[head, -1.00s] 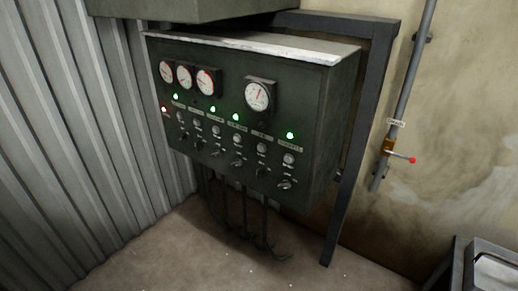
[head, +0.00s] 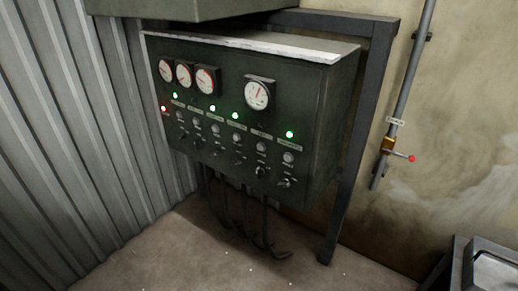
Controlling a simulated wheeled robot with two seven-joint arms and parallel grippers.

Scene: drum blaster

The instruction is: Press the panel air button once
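A dark green control panel (head: 225,135) fills the middle of the head view. Its front has a row of small round knobs or buttons, such as the one at the right end (head: 288,157), with a row of switches below, such as the rightmost switch (head: 286,183). Small label plates (head: 289,144) sit above the round knobs. Their writing is too small to read, so I cannot tell which one is the air button. Neither of my grippers is in view.
Round gauges (head: 257,95), several lit green lamps (head: 235,115) and one red lamp (head: 164,108) are on the panel. Cables hang below it. Corrugated metal wall (head: 60,130) stands left, and a pipe with a red-tipped valve lever (head: 401,156) runs on the right wall. The floor in front looks clear.

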